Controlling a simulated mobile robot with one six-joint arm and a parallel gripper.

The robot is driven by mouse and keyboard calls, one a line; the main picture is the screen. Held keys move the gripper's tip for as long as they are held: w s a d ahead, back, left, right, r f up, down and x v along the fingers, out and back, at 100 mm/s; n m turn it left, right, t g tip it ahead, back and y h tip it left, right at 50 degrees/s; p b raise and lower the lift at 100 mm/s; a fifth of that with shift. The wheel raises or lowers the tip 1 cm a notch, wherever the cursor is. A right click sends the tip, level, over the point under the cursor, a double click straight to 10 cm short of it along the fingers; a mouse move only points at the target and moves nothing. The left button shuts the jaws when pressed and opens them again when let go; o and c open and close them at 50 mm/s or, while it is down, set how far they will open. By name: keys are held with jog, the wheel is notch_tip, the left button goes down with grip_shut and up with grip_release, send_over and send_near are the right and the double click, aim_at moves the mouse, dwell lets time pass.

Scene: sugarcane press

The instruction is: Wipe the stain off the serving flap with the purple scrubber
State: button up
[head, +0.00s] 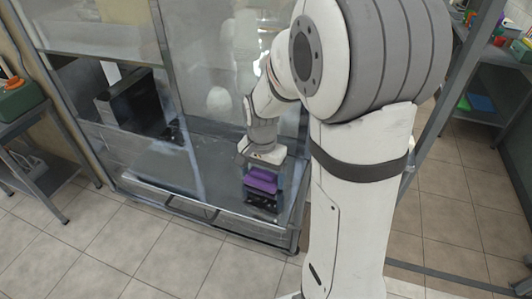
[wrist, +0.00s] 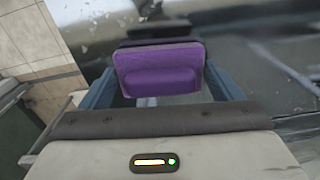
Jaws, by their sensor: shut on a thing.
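The purple scrubber (wrist: 158,70) is held between the two blue-grey fingers of my gripper (wrist: 166,90) in the wrist view. In the head view the scrubber (head: 262,180) shows at the end of my arm, and my gripper (head: 264,185) points down over the right part of a grey metal flap (head: 175,163). The gripper is shut on the scrubber. I cannot tell whether the scrubber touches the flap. No stain is clearly made out; the scrubber and gripper hide part of the surface.
A dark box-shaped machine (head: 137,101) stands at the left of the glazed cart. A side table with a green box (head: 18,100) is at the far left. Shelves with coloured items (head: 481,103) stand at the right. The tiled floor (head: 120,250) in front is clear.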

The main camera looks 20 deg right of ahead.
jog(key=shift+r+p, duration=2.75)
jog(key=shift+r, duration=1.35)
